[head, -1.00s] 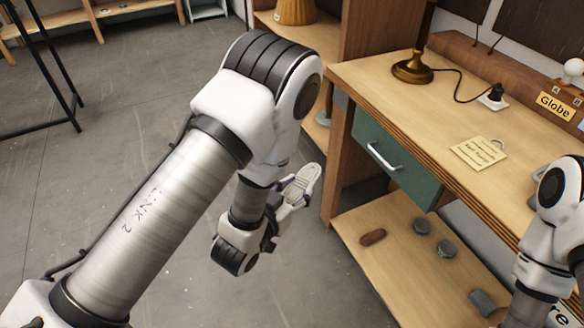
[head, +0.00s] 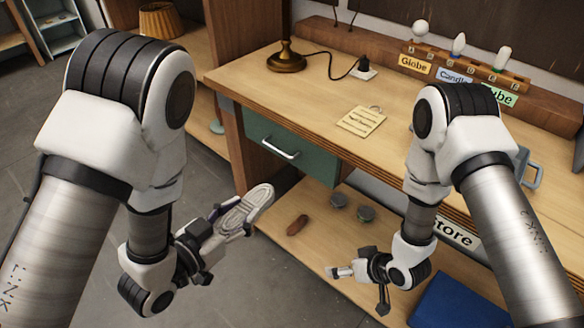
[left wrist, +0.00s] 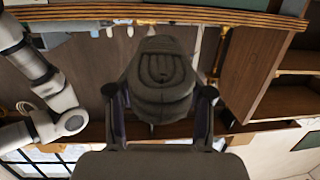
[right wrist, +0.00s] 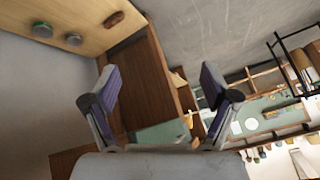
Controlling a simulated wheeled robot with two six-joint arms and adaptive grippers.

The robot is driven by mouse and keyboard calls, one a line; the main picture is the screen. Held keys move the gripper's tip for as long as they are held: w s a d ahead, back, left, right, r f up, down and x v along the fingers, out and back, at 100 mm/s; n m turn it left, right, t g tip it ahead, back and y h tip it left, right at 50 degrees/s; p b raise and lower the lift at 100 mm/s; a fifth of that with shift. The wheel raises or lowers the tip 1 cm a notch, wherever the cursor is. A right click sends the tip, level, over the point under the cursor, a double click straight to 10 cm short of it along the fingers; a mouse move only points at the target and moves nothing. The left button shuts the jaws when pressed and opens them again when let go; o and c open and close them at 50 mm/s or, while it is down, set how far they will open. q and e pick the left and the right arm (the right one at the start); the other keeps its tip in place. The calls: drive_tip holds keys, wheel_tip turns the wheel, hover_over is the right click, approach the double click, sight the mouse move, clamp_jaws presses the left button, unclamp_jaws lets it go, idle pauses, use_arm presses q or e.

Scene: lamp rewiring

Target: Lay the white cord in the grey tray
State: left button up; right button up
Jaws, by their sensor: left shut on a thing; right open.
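The white cord (head: 247,207) is a flat oval coil. My left gripper (head: 222,226) is shut on it and holds it in the air in front of the desk, left of the lower shelf. In the left wrist view the cord (left wrist: 160,75) shows dark between the two fingers. The grey tray (head: 533,170) seems to be the grey piece with a handle on the desktop at the right; my right arm hides most of it. My right gripper (head: 354,284) is open and empty in front of the lower shelf, also in the right wrist view (right wrist: 160,85).
The desk (head: 320,90) bears a brass lamp base (head: 287,58), a black plug in a white socket (head: 364,70), a paper note (head: 361,121) and a bulb rack (head: 470,75). The green drawer (head: 290,150) is shut. The shelf below holds small objects and a blue item (head: 455,305).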

drive_tip(key=w+a+r+n+t+y, duration=0.1)
drive_tip(key=w+a+r+n+y, duration=0.3)
drive_tip(key=w+a+r, duration=0.4)
drive_tip(key=n+g+y, duration=0.4)
drive_tip(key=n+g, duration=0.7)
drive_tip(key=n, duration=0.4)
approach(266, 187)
drive_tip(key=s+a, duration=0.1)
drive_tip(key=a, duration=0.2)
drive_tip(key=x, duration=0.3)
drive_tip(key=f+x, duration=0.1)
drive_tip(key=x, duration=0.3)
drive_tip(key=shift+s+f, duration=0.1)
drive_tip(key=shift+d, duration=0.1)
drive_tip(key=shift+c, duration=0.4)
